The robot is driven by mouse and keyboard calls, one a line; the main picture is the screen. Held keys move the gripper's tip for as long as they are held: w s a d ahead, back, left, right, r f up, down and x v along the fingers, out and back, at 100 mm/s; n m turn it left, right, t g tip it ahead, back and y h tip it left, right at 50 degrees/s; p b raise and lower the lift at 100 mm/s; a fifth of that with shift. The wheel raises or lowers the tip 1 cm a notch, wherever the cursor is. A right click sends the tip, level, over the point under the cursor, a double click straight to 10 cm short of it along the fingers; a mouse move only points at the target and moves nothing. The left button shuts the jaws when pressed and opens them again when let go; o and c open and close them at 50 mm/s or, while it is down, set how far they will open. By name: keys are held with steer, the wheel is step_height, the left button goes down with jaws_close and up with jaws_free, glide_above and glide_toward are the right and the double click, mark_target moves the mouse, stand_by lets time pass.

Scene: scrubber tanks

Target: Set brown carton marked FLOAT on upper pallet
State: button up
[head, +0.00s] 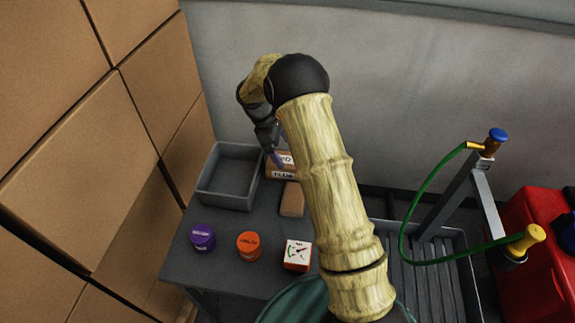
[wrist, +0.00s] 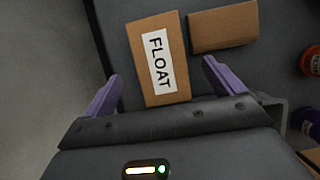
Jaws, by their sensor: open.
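The brown carton marked FLOAT (head: 281,173) lies on the grey table (head: 220,248), just right of a grey bin. In the wrist view the carton (wrist: 150,85) shows its white label facing up. My gripper (wrist: 165,88) is open, with one purple finger on each side of the carton's near end. Whether the fingers touch it cannot be told. In the head view my gripper (head: 273,155) is over the carton and partly covers it. I cannot make out an upper pallet in either view.
A plain brown block (head: 292,199) lies close to the carton. The grey bin (head: 225,203) is empty. A purple tin (head: 203,236), an orange tin (head: 249,246) and a gauge box (head: 297,255) stand along the front. Large stacked boxes (head: 80,150) rise at left.

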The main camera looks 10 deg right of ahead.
steer(key=shift+f, duration=0.2)
steer(key=shift+p+x, duration=0.75)
steer(key=shift+x, duration=1.85)
steer(key=shift+a+f, duration=0.15)
steer(key=shift+f, duration=0.15)
steer(key=c, duration=1.4)
steer(key=shift+o, duration=0.2)
steer(key=shift+w+r, duration=0.1)
step_height(320, 180, up, 10)
steer(key=shift+r+b, duration=0.2)
steer(key=shift+b, duration=0.65)
